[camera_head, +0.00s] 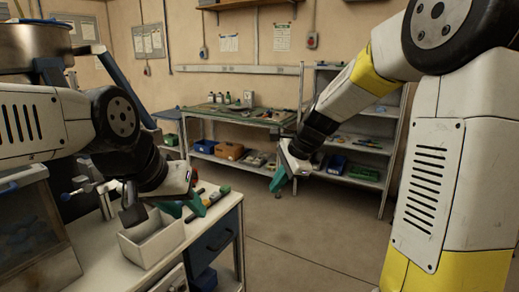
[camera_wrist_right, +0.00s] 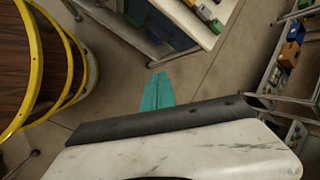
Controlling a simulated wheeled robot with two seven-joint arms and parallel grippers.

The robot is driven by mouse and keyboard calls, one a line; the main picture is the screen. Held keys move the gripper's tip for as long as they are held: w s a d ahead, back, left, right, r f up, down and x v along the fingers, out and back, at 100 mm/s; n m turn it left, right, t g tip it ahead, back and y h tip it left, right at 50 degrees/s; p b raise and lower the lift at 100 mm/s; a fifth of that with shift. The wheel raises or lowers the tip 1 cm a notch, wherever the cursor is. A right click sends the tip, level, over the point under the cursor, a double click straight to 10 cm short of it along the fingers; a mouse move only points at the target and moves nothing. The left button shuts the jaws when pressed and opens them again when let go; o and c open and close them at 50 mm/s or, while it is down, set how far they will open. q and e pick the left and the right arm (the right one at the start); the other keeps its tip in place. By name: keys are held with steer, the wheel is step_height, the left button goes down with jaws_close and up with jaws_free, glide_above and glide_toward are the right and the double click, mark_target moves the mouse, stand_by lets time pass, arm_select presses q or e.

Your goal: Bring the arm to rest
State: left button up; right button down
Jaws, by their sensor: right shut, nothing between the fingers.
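My right gripper (camera_head: 278,183) hangs in the air in the middle of the head view, clear of the benches. In the right wrist view its teal fingers (camera_wrist_right: 158,90) lie together, shut and empty, with floor and a bench edge beyond them. My left gripper (camera_head: 188,207) is low over the near workbench, beside a white open bin (camera_head: 152,244). Its teal fingers partly show, but their gap is unclear.
The near workbench (camera_head: 228,203) has small tools on top and a blue drawer (camera_head: 215,241). A green-topped bench (camera_head: 235,116) with bottles stands at the back wall, next to a shelf rack (camera_head: 360,145). The floor (camera_head: 310,235) between is open. A yellow-rimmed round thing (camera_wrist_right: 35,70) shows in the right wrist view.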

steer(key=s+d+r+n+t, duration=0.1)
steer(key=s+d+r+n, duration=0.1)
steer(key=s+n, duration=0.3)
steer(key=s+d+r+n+t+h, duration=0.1)
steer(key=s+d+n, duration=0.3)
steer(key=s, duration=0.5)
steer(key=s+d+r+n+t+h, duration=0.1)
steer(key=s+d+r+n, duration=0.2)
steer(key=s+n, duration=0.2)
steer(key=shift+s+d+r+n, duration=0.3)
steer(key=shift+s+n, duration=0.1)
steer(key=shift+s, duration=0.8)
